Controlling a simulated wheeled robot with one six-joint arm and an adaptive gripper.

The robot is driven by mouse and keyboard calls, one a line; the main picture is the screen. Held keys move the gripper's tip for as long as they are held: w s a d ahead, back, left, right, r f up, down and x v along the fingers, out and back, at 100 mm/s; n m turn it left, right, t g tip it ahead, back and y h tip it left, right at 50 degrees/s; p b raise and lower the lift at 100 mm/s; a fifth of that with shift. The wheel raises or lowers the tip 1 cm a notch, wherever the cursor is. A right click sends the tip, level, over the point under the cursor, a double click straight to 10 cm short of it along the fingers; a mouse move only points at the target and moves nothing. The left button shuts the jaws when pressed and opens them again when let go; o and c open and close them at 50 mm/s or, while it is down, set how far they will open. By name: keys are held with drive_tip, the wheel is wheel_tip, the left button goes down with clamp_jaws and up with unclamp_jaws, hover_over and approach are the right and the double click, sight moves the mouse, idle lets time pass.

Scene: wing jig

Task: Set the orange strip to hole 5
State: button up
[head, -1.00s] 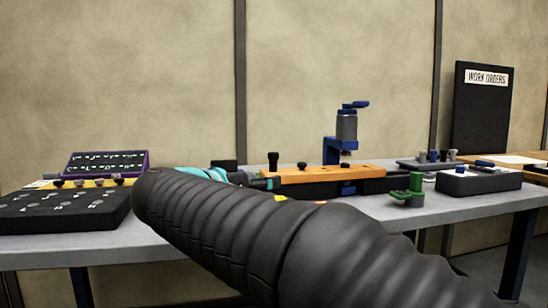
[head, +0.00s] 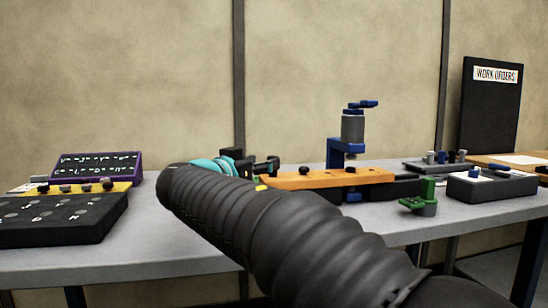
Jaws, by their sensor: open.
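The orange strip (head: 330,178) lies on a dark base at the middle of the grey bench, with two dark knobs on top. The hole numbers are too small to read here, and its left end is partly behind my arm. My gripper (head: 268,165) is open, just beyond my dark arm at the strip's left end. Nothing shows between its fingers. I cannot tell whether it touches the strip.
A blue post with a grey cylinder (head: 352,127) stands behind the strip. A black panel (head: 65,217) and a purple-framed board (head: 100,170) are at the left.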

drive_tip(key=shift+p+x, duration=0.4)
drive_tip(key=shift+x, duration=2.3)
drive_tip(key=shift+c, duration=0.2)
clamp_jaws()
